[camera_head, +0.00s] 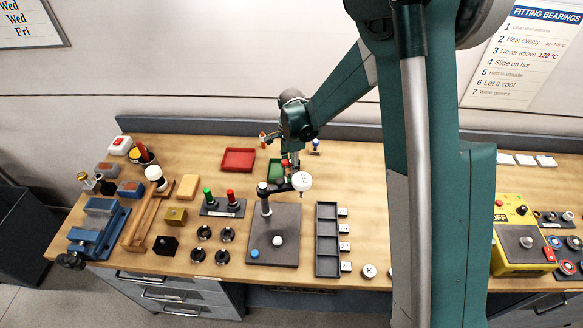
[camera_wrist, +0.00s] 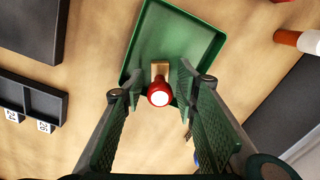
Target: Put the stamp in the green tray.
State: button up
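The stamp (camera_wrist: 159,94), with a red, white-topped knob and a small wooden base, is between my gripper's fingers in the wrist view. Its base overlaps the floor of the green tray (camera_wrist: 205,40) near one edge; it looks upright in the tray, though contact is hard to confirm. My gripper (camera_wrist: 158,78) points down at the tray, its green ribbed fingers apart with a narrow gap on each side of the knob. In the head view, the green tray (camera_head: 275,171) is partly hidden behind my gripper (camera_head: 287,166), with a bit of red showing there.
A red tray (camera_head: 238,159) lies left of the green one. A blue-topped piece (camera_head: 316,147) stands to its right. Nearer are a grey plate with a post (camera_head: 285,240) and a dark compartment rack (camera_head: 327,262). Two pegs, green and red, stand on a block (camera_head: 223,207).

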notch_tip(320, 180, up, 11)
jog(key=shift+r, duration=0.2)
dwell(0.5)
dwell(0.5)
jog(key=shift+d, duration=0.1)
jog(key=shift+s+d+r, duration=0.25)
jog(key=shift+d+r, duration=0.1)
jog(key=shift+r, duration=0.15)
jog(key=s+d+r+n+t, duration=0.3)
jog(key=s+d+r+n, duration=0.3)
jog(key=s+d+r, duration=0.8)
jog(key=s+d+r+n+t, duration=0.1)
jog(key=s+d+n+t, duration=0.1)
jog(key=s+d, duration=0.4)
jog(key=s+d+r+n+t, duration=0.1)
jog(key=s+d+n, duration=0.4)
jog(key=s, duration=0.6)
jog(key=shift+d+r+t, duration=0.25)
jog(key=shift+d+t, duration=0.35)
